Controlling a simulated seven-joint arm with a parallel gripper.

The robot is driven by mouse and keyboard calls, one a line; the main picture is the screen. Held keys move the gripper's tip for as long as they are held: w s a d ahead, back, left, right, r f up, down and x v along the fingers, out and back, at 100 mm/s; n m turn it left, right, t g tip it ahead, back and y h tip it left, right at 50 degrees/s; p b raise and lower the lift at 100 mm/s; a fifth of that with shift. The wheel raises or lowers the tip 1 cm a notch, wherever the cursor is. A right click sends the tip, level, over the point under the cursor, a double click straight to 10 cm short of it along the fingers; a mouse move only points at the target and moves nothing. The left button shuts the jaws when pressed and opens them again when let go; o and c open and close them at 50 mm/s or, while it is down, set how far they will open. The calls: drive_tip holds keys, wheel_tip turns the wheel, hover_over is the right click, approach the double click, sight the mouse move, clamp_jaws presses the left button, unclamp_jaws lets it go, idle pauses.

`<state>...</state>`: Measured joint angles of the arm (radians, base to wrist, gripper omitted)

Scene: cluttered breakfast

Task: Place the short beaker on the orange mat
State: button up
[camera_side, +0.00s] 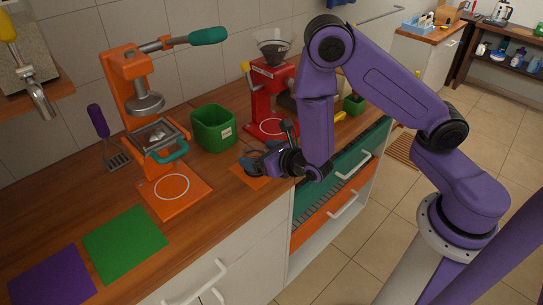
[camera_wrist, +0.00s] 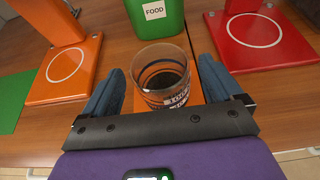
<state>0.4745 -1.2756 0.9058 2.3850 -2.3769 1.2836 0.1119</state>
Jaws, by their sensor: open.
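The short beaker (camera_wrist: 160,82), clear glass with dark printing and a dark ring seen through it, appears upright in the wrist view. It stands over the orange mat (camera_wrist: 196,92), whose edges show on both sides of it. The mat also shows in the side view (camera_side: 246,177), partly hidden by my gripper. My gripper (camera_wrist: 160,86) is open, with one blue finger on each side of the beaker and small gaps visible. In the side view my gripper (camera_side: 264,158) is low over the counter at the mat, and the beaker is hard to make out there.
A green FOOD bin (camera_side: 214,129) stands just behind the mat. A red coffee machine (camera_side: 270,95) is behind to the right, and an orange press (camera_side: 150,105) is to the left. Green (camera_side: 125,243) and purple (camera_side: 52,276) mats lie clear at front left.

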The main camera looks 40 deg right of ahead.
drive_tip(key=v, duration=1.2)
drive_tip(key=shift+r, duration=0.1)
drive_tip(key=s+d+r+m+g+h, duration=0.2)
drive_tip(key=d+r+m+g+h, duration=0.1)
drive_tip(key=d+m, duration=0.3)
drive_tip(key=s+d+r+m+g+h, duration=0.2)
drive_tip(key=s+d+r+m+h, duration=0.15)
drive_tip(key=m, duration=0.35)
drive_tip(key=s+a+r+m+g+y, duration=0.1)
drive_tip(key=s+a+m+g+y, duration=0.1)
drive_tip(key=s+m+g+y, duration=0.1)
drive_tip(key=s+a+r+m+g+y, duration=0.1)
drive_tip(key=s+a+m+g+y, duration=0.1)
drive_tip(key=s+m+g+y, duration=0.2)
drive_tip(key=s+m+g, duration=0.1)
drive_tip(key=s+m, duration=0.2)
drive_tip(key=s, duration=0.3)
drive_tip(key=shift+a+r, duration=0.2)
drive_tip(key=shift+r, duration=0.15)
drive_tip(key=shift+s, duration=0.15)
